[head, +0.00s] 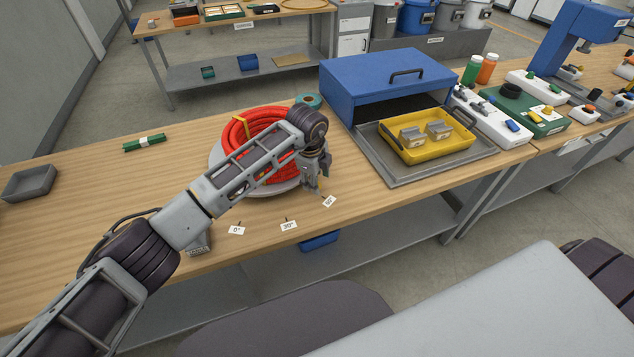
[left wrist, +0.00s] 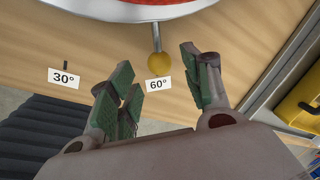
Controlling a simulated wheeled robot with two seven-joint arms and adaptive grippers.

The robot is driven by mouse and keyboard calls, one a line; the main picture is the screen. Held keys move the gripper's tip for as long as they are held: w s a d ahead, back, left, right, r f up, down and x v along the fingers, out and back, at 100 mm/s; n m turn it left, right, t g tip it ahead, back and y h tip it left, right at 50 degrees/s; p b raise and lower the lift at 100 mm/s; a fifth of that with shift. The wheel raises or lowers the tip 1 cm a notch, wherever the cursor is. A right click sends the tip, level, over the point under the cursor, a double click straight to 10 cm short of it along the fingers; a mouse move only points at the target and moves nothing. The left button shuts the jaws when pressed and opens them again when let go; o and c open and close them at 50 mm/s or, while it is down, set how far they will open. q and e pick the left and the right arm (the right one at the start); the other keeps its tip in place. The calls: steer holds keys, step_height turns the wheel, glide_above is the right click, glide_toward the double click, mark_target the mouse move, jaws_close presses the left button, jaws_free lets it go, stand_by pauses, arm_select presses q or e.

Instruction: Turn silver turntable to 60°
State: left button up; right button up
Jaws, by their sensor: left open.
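The silver turntable (head: 216,153) stands on the wooden workbench with a coil of red corrugated conduit (head: 238,130) on it. Its rim (left wrist: 165,10) also shows in the left wrist view. A thin rod runs from the rim to a yellow ball knob (left wrist: 159,63). The knob appears right above the 60° label (left wrist: 158,84), so the rod points close to that mark. My left gripper (head: 316,184) is open, with fingertips (left wrist: 157,60) to either side of the knob; I see no contact. In the head view my arm hides part of the turntable and the knob. My right gripper is out of view.
The 0° label (head: 237,230) and 30° label (head: 289,225) lie along the bench's front. A grey tray (head: 380,172) with a yellow bin (head: 465,146) stands right of my gripper, before a blue box (head: 352,88). A green item (head: 144,143) lies left on clear bench.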

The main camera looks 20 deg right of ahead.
arm_select(q)
step_height(320, 180, up, 8)
steer(key=s+a, duration=0.1)
steer(key=shift+r, duration=0.25)
steer(key=shift+s+a, duration=0.1)
steer(key=shift+s, duration=0.05)
stand_by(0.5)
